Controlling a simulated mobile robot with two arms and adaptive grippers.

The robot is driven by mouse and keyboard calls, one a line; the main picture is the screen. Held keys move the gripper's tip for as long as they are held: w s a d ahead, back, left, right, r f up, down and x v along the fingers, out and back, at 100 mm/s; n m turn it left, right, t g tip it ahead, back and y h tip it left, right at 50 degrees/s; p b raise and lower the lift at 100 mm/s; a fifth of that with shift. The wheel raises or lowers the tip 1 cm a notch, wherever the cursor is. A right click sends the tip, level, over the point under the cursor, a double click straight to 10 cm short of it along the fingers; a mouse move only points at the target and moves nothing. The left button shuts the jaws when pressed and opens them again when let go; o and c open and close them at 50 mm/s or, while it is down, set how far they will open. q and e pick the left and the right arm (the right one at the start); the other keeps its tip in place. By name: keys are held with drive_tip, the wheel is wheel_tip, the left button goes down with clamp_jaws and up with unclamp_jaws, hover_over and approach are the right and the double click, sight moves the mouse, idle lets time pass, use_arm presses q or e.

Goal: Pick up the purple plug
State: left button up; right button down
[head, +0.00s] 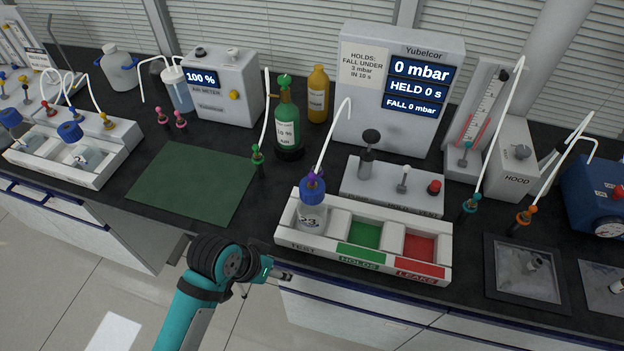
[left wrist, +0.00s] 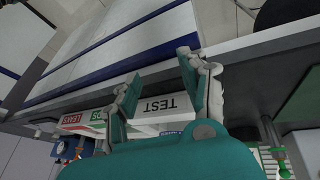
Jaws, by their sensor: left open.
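The purple plug (head: 315,175) sits on top of the blue cap of a clear bottle (head: 311,213), with a white tube rising from it. The bottle stands in the TEST well of the white three-well tray (head: 283,226). My left gripper (head: 287,276) is in front of the tray, below its left end, apart from the plug. In the left wrist view my left gripper (left wrist: 160,75) is open and empty, and the tray's TEST label (left wrist: 160,104) shows behind the fingers. I cannot make out the plug there. My right gripper is not in view.
The tray has a green HOLDS well (head: 366,234) and a red LEAKS well (head: 420,247). A grey panel (head: 392,190) with knobs stands right behind it. A green bottle (head: 287,125) stands behind left. A green mat (head: 190,182) lies bare to the left.

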use_arm(q)
drive_tip(key=w+d+r+m+h, duration=0.2)
drive_tip(key=w+d+r+m, duration=0.2)
drive_tip(key=d+r, duration=0.35)
wheel_tip(320, 180, up, 25)
drive_tip(key=m+g+y, duration=0.3)
drive_tip(key=m+y, duration=0.3)
drive_tip(key=m, duration=0.1)
hover_over(312, 174)
drive_tip(key=d, duration=0.1)
wheel_tip(312, 174, down, 11)
drive_tip(key=p, duration=0.3)
drive_tip(key=shift+s+a+f, duration=0.1)
drive_tip(key=shift+s+f, duration=0.05)
drive_tip(key=f+p, duration=0.1)
drive_tip(key=f, duration=0.1)
drive_tip(key=a+f+p, duration=0.1)
drive_tip(key=f, duration=0.1)
drive_tip(key=shift+w+f, duration=0.2)
drive_tip(key=shift+f, duration=0.05)
drive_tip(key=shift+f+m+p, duration=0.3)
drive_tip(key=shift+f, duration=0.2)
drive_tip(key=shift+d, duration=0.1)
clamp_jaws()
